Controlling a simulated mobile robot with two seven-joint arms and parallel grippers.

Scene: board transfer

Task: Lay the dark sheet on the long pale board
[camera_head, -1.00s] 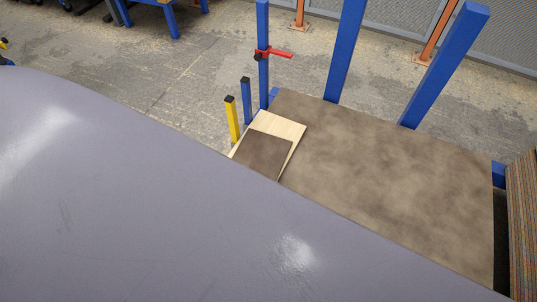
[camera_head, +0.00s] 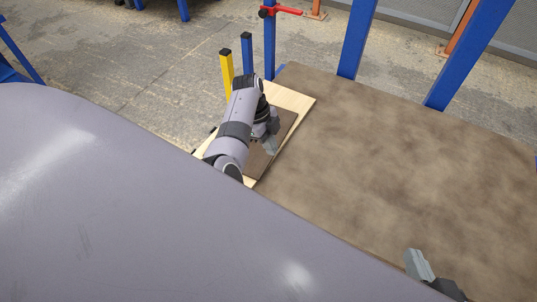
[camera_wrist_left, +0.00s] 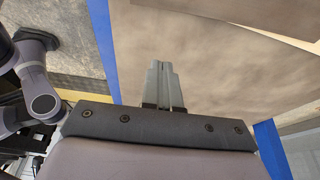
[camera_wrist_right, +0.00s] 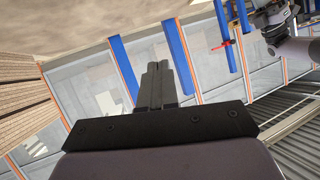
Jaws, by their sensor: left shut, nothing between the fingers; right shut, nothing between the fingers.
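The dark brown sheet (camera_head: 285,125) lies over the pale board (camera_head: 295,98) at the left end of a large brown tabletop. My right gripper (camera_head: 417,264) is shut and empty over the near right part of the tabletop. The right wrist view shows its closed fingers (camera_wrist_right: 158,82).
The brown tabletop (camera_head: 390,160) is bare in its middle. Blue uprights (camera_head: 357,35) stand along its far edge. A yellow post (camera_head: 227,72) and a short blue post (camera_head: 247,52) stand beyond the pale board. A red clamp (camera_head: 282,11) sits on one upright.

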